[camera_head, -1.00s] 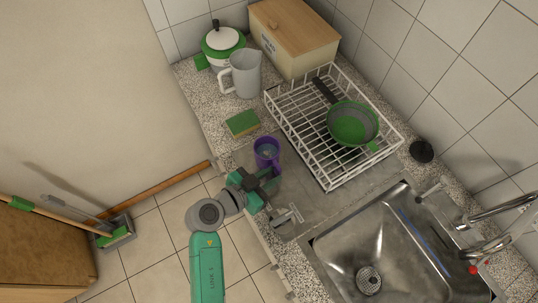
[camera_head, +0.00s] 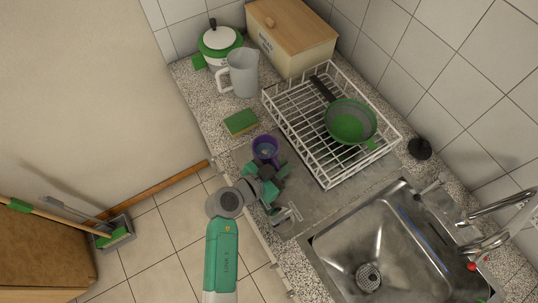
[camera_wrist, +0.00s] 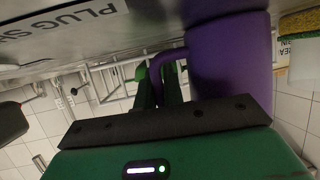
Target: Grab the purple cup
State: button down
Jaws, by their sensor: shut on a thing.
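The purple cup (camera_head: 264,146) stands upright on the metal drainboard, to the left of the dish rack. It looks open at the top, and its lower front is partly covered by my gripper. My gripper (camera_head: 277,166) is at the cup's near right side. In the wrist view the cup (camera_wrist: 232,62) fills the upper right, with the picture upside down. Its curved handle lies between the two green fingers of my gripper (camera_wrist: 160,82), which are shut on it. The cup's base appears to be on the metal surface.
A white wire rack (camera_head: 314,150) holds a green pan (camera_head: 350,122) close to the cup's right. A sponge (camera_head: 240,122) lies behind left, and a grey pitcher (camera_head: 241,72) stands farther back.

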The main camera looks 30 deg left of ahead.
notch_tip(320, 180, up, 10)
jog(key=p, duration=0.1)
